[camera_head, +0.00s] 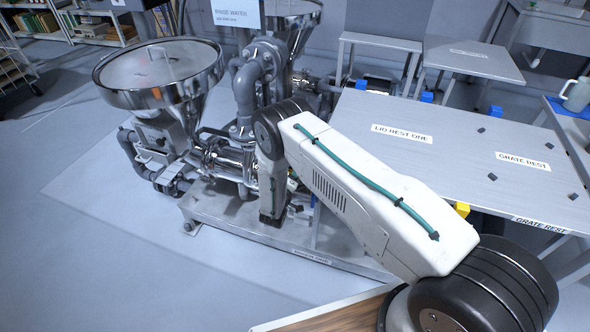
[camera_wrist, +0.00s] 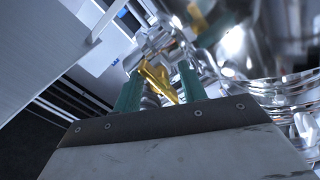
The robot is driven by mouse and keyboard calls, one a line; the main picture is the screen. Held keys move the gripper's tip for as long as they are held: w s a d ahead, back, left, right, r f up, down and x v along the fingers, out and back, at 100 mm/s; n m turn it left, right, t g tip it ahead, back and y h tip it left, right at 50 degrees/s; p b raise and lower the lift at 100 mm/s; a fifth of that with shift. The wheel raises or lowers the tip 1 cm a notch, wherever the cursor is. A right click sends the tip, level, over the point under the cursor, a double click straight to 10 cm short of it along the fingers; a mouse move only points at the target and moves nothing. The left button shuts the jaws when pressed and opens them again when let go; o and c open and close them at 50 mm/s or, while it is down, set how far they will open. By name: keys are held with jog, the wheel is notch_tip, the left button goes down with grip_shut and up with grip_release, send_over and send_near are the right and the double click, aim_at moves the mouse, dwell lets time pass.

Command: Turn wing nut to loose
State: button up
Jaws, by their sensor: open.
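In the wrist view, a yellow wing nut (camera_wrist: 158,78) shows between and just beyond the two green fingers of my gripper (camera_wrist: 160,88). The fingers stand apart, one on each side of the wing nut. I cannot tell whether either finger touches it. Shiny metal pipe fittings (camera_wrist: 150,42) lie right behind the wing nut. In the head view, my arm reaches down to the pipework (camera_head: 225,160) below the steel hopper (camera_head: 160,72). My gripper and the wing nut are hidden there behind my arm.
A grey table (camera_head: 450,140) with labelled rest spots stands at the right. A second hopper (camera_head: 290,15) with a rinse water sign (camera_head: 236,13) stands behind. The pipework sits on a metal base plate (camera_head: 240,225). The floor at the left is clear.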

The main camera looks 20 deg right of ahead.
jog(key=shift+x, duration=1.05)
grip_shut()
